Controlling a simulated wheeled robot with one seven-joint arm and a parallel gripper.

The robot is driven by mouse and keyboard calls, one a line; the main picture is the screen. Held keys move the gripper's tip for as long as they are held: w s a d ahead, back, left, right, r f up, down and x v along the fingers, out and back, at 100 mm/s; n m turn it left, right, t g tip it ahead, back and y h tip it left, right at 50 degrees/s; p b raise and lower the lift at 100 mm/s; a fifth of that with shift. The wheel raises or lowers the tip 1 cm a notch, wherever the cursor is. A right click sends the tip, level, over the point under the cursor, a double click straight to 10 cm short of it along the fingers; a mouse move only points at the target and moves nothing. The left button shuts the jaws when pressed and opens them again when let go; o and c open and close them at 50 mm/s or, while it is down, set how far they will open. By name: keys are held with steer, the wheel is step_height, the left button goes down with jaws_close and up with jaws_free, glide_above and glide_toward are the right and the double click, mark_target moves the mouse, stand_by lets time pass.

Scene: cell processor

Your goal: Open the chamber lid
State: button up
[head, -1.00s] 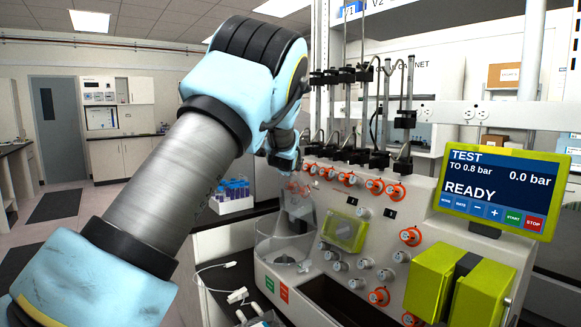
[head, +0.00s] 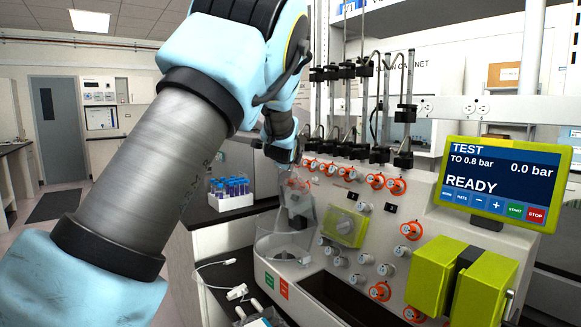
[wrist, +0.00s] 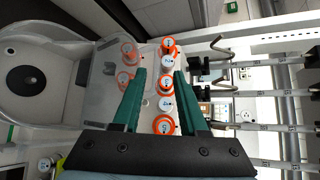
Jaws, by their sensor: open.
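The chamber (head: 285,245) is a clear, rounded tub on the left front of the machine. Its lid looks like the clear panel (head: 300,208) rising at the tub's back; its exact angle is hard to tell. In the wrist view the chamber (wrist: 30,85) is at the left, and the grey see-through panel (wrist: 92,85) lies between it and my gripper. Two orange valves show through the panel. My gripper (wrist: 160,78) is open, with green fingers on either side of a row of valves and nothing held. In the head view it is just above the panel, partly hidden by my arm.
Orange and white valve knobs (head: 375,181) line the machine top, with black fittings and thin metal tubes (head: 385,90) standing behind. A display (head: 500,185) reads READY. A rack of blue tubes (head: 231,200) stands on the bench at left.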

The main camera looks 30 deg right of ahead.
steer(key=b+v, duration=0.1)
steer(key=v, duration=0.5)
steer(key=shift+s+b, duration=0.25)
steer(key=shift+b, duration=0.05)
steer(key=shift+a+r, duration=0.1)
steer(key=s+a+f+n+g+y, duration=0.1)
steer(key=a+f+n+y, duration=0.1)
steer(key=a+f+n, duration=0.45)
steer(key=a+f+n+g+y, duration=0.1)
steer(key=a+f+n+g, duration=0.15)
steer(key=a, duration=0.75)
steer(key=s+a+f+n+g+y, duration=0.1)
steer(key=a+f+n+y, duration=0.1)
steer(key=a+f+n, duration=0.35)
steer(key=s+a+f+n+g+y, duration=0.1)
steer(key=s+a+f+n+g, duration=0.2)
steer(key=s+a+n, duration=0.3)
steer(key=s+a+f+n+g+y, duration=0.1)
steer(key=s+a+f+n+g, duration=0.2)
steer(key=s+a, duration=1.1)
step_height(320, 180, down, 3)
steer(key=s+n, duration=0.1)
steer(key=n, duration=0.2)
steer(key=shift+a, duration=0.35)
